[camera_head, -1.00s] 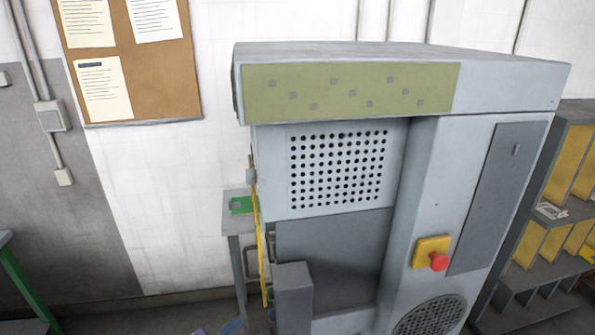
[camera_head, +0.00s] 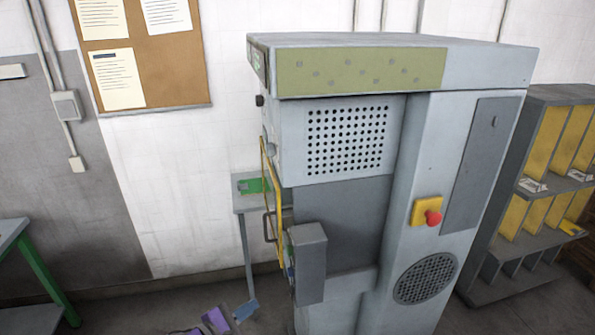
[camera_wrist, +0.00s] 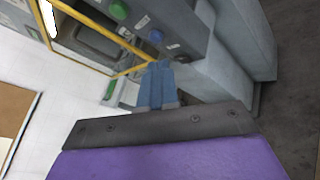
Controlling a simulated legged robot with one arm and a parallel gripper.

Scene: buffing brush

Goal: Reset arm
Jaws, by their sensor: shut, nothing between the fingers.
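My gripper (camera_head: 246,309) shows at the bottom of the head view, with a purple body and blue fingers, low in front of the machine's left side. In the wrist view its blue fingers (camera_wrist: 157,72) are together and hold nothing. The large grey machine (camera_head: 345,200) stands ahead, with a perforated panel and a red button (camera_head: 433,218) on a yellow plate. In the wrist view the fingers point toward the machine's control box, which has a green button (camera_wrist: 118,10) and a blue button (camera_wrist: 155,37). Contact cannot be told.
A yellow-framed guard (camera_head: 270,205) is on the machine's left side. A small table (camera_head: 240,207) with a green item stands behind it. A shelf (camera_head: 540,190) stands at the right, a green-legged bench (camera_head: 40,270) at the left.

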